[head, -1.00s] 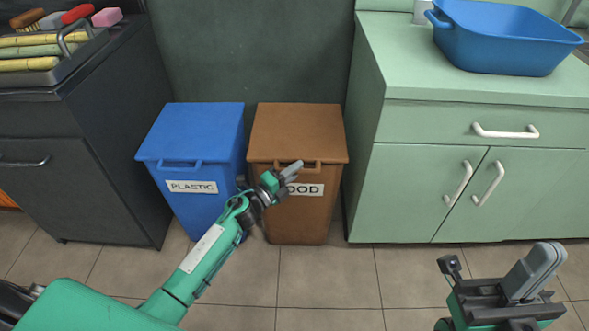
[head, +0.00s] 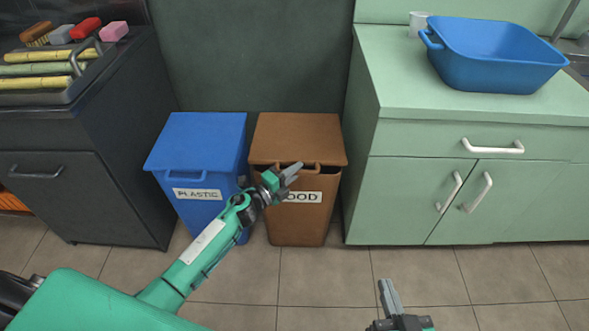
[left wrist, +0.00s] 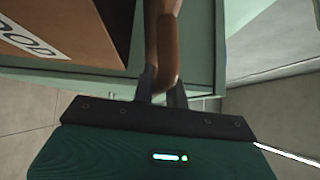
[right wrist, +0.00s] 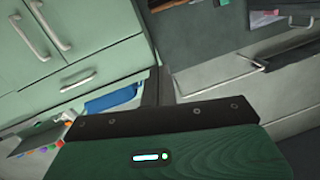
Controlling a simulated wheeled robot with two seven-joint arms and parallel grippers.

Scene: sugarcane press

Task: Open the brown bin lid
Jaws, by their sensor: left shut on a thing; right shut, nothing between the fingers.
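The brown bin (head: 297,222) with the FOOD label stands on the floor beside the cabinet. Its brown lid (head: 298,137) is slightly raised at the front, with a dark gap under its front edge. My left gripper (head: 290,172) is at the bin's front, shut on the lid handle. In the left wrist view the brown handle (left wrist: 168,45) runs between the fingers (left wrist: 162,90). The gripper partly hides the label. My right gripper (head: 388,293) is shut and empty, low in front of the cabinet and away from the bins.
A blue PLASTIC bin (head: 200,146) stands close on the left, its lid down. A dark cabinet (head: 90,180) is left of it. A green cabinet (head: 415,190) with a blue basin (head: 490,70) on top stands right of the brown bin. The tiled floor in front is clear.

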